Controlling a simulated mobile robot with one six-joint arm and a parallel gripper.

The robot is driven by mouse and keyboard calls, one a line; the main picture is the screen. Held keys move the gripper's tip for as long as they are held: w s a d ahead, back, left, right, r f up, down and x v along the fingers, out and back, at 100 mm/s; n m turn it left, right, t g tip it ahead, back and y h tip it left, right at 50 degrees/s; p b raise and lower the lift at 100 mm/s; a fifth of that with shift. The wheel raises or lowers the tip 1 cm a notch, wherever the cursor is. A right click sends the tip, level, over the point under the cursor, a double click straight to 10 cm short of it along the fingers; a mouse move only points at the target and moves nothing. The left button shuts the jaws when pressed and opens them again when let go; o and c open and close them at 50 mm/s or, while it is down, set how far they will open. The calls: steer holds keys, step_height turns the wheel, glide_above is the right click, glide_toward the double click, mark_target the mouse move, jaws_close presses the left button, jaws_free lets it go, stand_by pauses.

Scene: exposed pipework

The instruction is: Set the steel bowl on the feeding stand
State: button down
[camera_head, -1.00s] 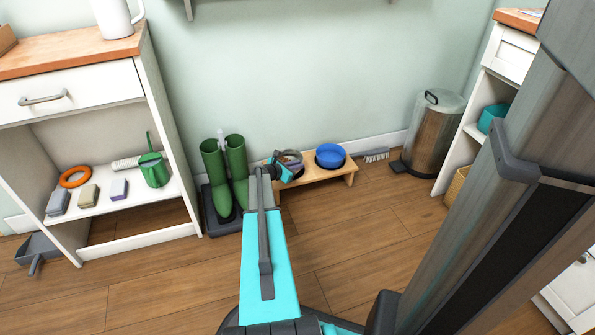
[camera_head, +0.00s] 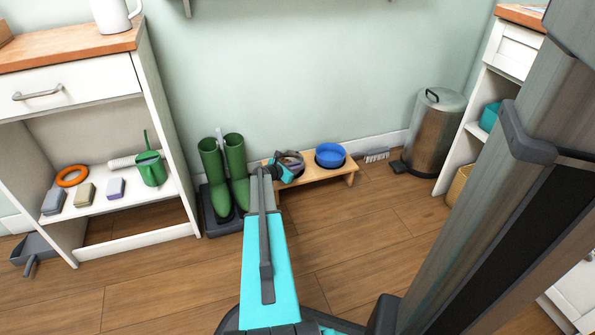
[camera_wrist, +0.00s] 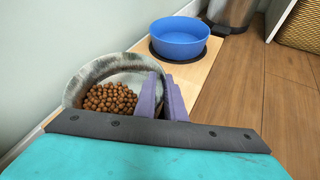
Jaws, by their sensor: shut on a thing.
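The steel bowl (camera_wrist: 88,76) is round and grey, with brown kibble (camera_wrist: 110,98) in it. My gripper (camera_wrist: 166,98) is shut on the near right part of its rim, with purple fingers showing in the wrist view. The bowl also shows small in the head view (camera_head: 292,158), partly hidden by my gripper (camera_head: 284,172). It is at the left end of the wooden feeding stand (camera_head: 322,172). I cannot tell whether it rests in the stand or hovers just over it. The stand's top also shows in the wrist view (camera_wrist: 195,72).
A blue bowl (camera_head: 330,154) sits at the stand's right end. Green boots (camera_head: 224,172) on a dark tray stand close to its left. A brush (camera_head: 376,155) and a steel bin (camera_head: 434,130) are to its right. The floor in front is clear.

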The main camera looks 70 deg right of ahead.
steer(key=shift+f, duration=0.35)
steer(key=c, duration=1.8)
jaws_free()
steer(key=shift+w+a+r, duration=0.2)
steer(key=shift+a+r, duration=0.1)
steer(key=shift+a, duration=0.2)
steer(key=p+v, duration=0.4)
steer(key=v, duration=0.6)
steer(key=shift+a, duration=0.35)
